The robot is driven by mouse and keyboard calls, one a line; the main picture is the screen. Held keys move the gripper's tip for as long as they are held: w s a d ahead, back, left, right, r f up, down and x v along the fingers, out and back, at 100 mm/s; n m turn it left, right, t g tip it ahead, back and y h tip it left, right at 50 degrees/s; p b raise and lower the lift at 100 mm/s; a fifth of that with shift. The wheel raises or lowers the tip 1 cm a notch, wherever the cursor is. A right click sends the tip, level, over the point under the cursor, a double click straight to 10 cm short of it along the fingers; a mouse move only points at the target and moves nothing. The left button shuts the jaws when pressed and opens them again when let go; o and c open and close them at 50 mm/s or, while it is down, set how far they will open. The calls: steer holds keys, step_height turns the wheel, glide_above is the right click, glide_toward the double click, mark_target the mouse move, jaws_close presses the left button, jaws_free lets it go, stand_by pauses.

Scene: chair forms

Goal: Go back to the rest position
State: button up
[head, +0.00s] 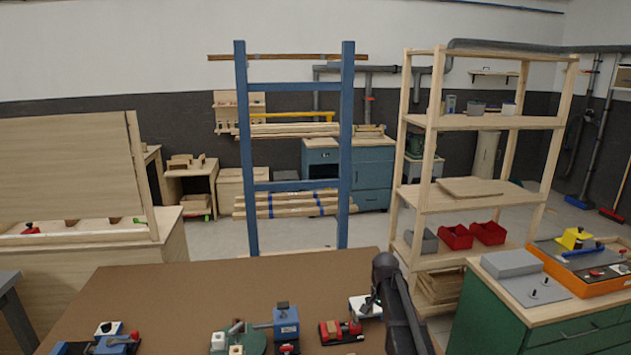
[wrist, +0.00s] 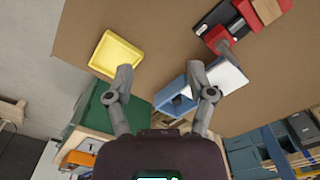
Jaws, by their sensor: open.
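My arm (head: 397,305) rises dark over the right end of the brown table (head: 190,290) in the head view; I cannot make out its fingers clearly there. In the wrist view my gripper (wrist: 160,68) is open, its two grey fingers spread wide with nothing held between them. Below the fingers are a yellow tray (wrist: 112,54) at the left and a blue block with a white top (wrist: 227,76) at the right, partly covered by the right finger. A red and black fixture (wrist: 217,38) lies beyond the blue block.
A red clamp (head: 342,331), a blue fixture (head: 286,322) and other small devices stand along the table's near edge. A green cabinet (head: 545,325) with an orange tray (head: 575,287) is at the right. A wooden shelf (head: 480,122) and a blue frame (head: 347,140) stand behind. The table's middle is clear.

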steer(key=s+a+f+n+b, duration=0.1)
steer(key=s+f+n+b, duration=0.2)
steer(key=s, duration=0.8)
steer(key=s+a+f+n+b, duration=0.1)
steer(key=s+f+n+b, duration=0.2)
steer(key=s, duration=0.8)
steer(key=shift+s+a+f+n+b, duration=0.15)
steer(key=shift+s+f+n+b, duration=0.2)
steer(key=shift+f+n, duration=0.35)
